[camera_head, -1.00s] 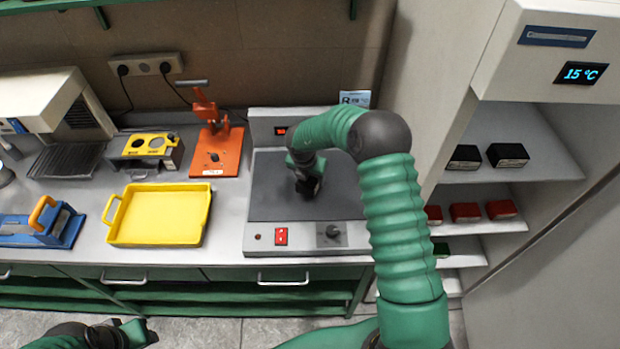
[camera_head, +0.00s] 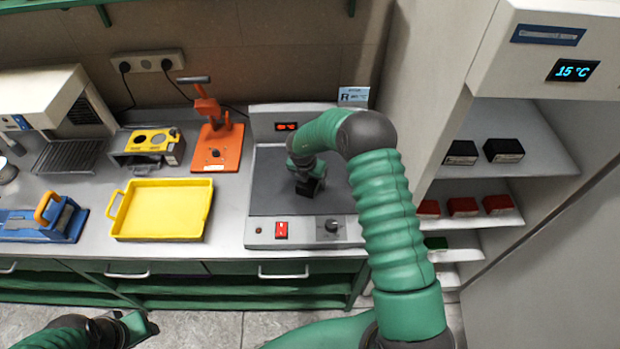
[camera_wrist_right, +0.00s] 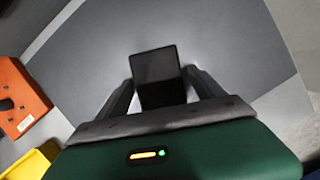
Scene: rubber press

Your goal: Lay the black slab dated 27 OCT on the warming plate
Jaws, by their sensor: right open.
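The warming plate (camera_head: 270,196) is a dark grey flat surface on a unit with a red switch and a knob. A black slab (camera_wrist_right: 157,77) is between the fingers of my right gripper (camera_wrist_right: 158,92), over the plate. These fingers are open, one on each side of the slab. The slab also shows as a dark block under the gripper in the head view (camera_head: 309,187). No date is readable on it. My left gripper (camera_head: 140,326) is low at the left, away from the bench; its jaw gap is unclear.
Two more black slabs (camera_head: 461,153) (camera_head: 503,150) and several red ones (camera_head: 463,207) sit on the cabinet shelves at right. A yellow tray (camera_head: 163,210), an orange press (camera_head: 213,148) and a blue tool (camera_head: 45,222) stand left of the plate. My right arm crosses the plate's right side.

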